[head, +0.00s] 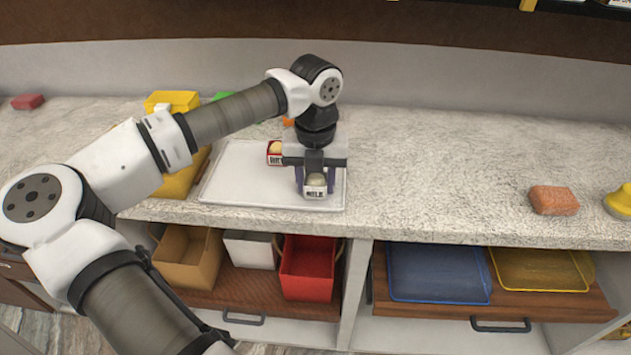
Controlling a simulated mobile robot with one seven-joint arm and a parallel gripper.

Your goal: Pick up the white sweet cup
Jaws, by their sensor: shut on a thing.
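The white sweet cup (315,191) has dark lettering on its front and a pale sweet in it. It is at the right end of the white tray (232,188) on the counter. My gripper (315,183) points down with its fingers on either side of the cup and is shut on it. I cannot tell whether the cup touches the tray or is slightly above it. A red sweet cup (273,158) with a pale sweet stands on the tray, left of my gripper and partly behind it.
Yellow boxes (172,100) and a green thing (222,96) stand left of the tray, partly behind my arm. An orange-brown sponge (554,200) and a yellow thing (620,201) lie at the right. The counter between tray and sponge is clear. Bins and trays (438,274) fill the shelf below.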

